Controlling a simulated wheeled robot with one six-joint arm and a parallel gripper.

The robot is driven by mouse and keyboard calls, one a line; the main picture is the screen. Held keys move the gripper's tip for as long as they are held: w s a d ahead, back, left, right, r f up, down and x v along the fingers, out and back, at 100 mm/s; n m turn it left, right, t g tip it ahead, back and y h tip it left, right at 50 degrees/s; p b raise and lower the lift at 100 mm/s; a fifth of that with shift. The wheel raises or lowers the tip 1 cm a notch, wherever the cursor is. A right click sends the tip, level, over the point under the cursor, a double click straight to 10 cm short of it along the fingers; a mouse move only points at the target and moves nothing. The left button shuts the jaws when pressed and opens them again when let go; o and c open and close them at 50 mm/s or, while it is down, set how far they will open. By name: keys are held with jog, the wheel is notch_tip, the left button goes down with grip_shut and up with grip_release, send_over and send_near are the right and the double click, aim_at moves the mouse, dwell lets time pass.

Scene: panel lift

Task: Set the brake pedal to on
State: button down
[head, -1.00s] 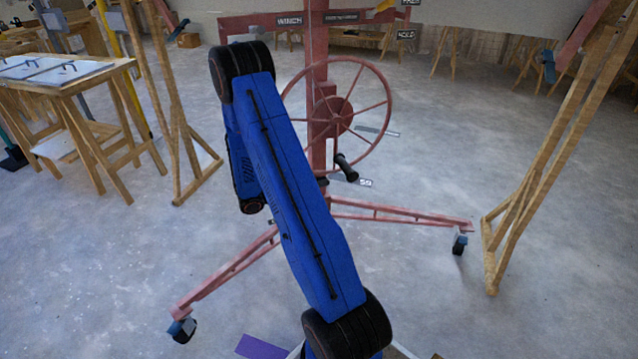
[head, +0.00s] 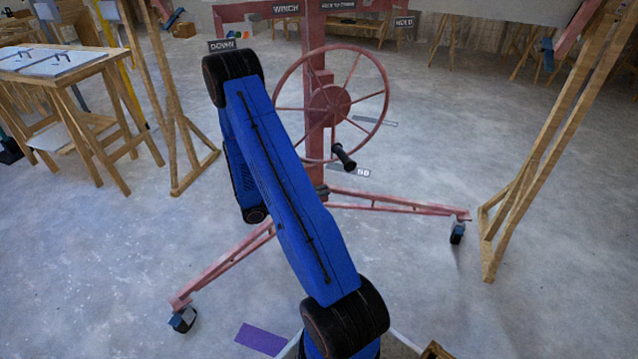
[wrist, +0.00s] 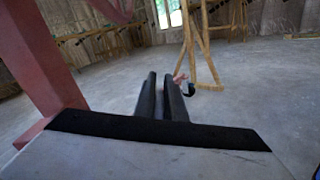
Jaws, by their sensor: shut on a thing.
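A red panel lift stands ahead in the head view, with a mast (head: 318,170), a spoked winch wheel (head: 331,103) and splayed legs (head: 390,207). Blue-and-black casters show at the left leg (head: 183,319) and the right leg (head: 457,232). I cannot make out the brake pedal or its setting. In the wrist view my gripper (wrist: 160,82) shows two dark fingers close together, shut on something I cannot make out. The red mast (wrist: 45,65) stands to their left. A small reddish and black part (wrist: 189,89) shows just right of the fingertips. The head view does not show my gripper.
Wooden stands rise at left (head: 170,110) and right (head: 530,165). A wooden table (head: 75,75) with pale panels stands at far left. A purple patch (head: 260,339) lies on the floor in front. Open grey floor lies around the lift's legs.

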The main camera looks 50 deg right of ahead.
jog(key=shift+w+f+m, duration=0.1)
jog(key=shift+f+m, duration=0.65)
jog(key=shift+f, duration=0.6)
jog(key=shift+w+f+m, duration=0.1)
jog(key=shift+f+m, duration=0.65)
jog(key=shift+f, duration=0.6)
jog(key=c, duration=1.9)
grip_release()
jog(key=shift+s, duration=0.1)
jog(key=shift+a, duration=0.15)
jog(key=v, duration=1.7)
jog(key=shift+a+f, duration=0.1)
jog(key=shift+a, duration=0.05)
